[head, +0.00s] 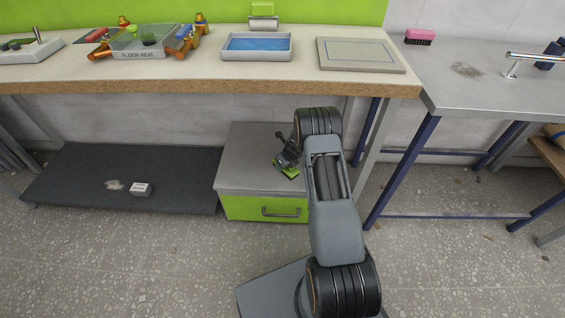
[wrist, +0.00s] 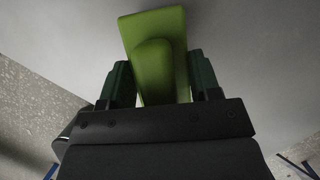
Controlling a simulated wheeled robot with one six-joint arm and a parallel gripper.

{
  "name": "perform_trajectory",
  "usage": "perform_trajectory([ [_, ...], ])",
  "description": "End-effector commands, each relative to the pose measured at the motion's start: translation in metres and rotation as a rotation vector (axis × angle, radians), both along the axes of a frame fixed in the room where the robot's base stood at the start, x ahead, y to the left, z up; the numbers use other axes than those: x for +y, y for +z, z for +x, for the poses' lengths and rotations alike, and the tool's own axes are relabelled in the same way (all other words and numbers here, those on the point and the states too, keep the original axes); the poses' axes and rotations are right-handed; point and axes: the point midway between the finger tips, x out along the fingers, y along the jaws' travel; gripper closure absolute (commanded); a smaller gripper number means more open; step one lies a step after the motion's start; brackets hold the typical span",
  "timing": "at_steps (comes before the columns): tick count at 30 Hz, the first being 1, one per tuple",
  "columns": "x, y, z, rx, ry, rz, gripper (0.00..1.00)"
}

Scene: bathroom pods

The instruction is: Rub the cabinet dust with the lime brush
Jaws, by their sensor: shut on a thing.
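The low cabinet (head: 240,170) has a grey top and a lime drawer front with a handle. My gripper (head: 286,160) is over the cabinet top, shut on the lime brush (head: 291,173). The brush shows as a lime green edge low at the cabinet top; whether it touches the surface I cannot tell. In the wrist view the brush (wrist: 150,30) shows a lime block with a raised grip between the dark green fingers of my gripper (wrist: 160,82). No dust shows on the visible part of the cabinet top; the brush and arm hide some of it.
A dark low platform (head: 70,185) at left bears a dust patch (head: 114,185) and a white block (head: 141,189). A grey table (head: 450,95) at right bears another dust patch (head: 466,69) and a pink brush (head: 419,37).

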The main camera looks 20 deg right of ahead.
Motion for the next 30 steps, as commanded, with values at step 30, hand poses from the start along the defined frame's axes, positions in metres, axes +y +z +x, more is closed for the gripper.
perform_trajectory([
  [30,-0.056,-0.004,-0.027,0.0,-0.003,0.001,0.62],
])
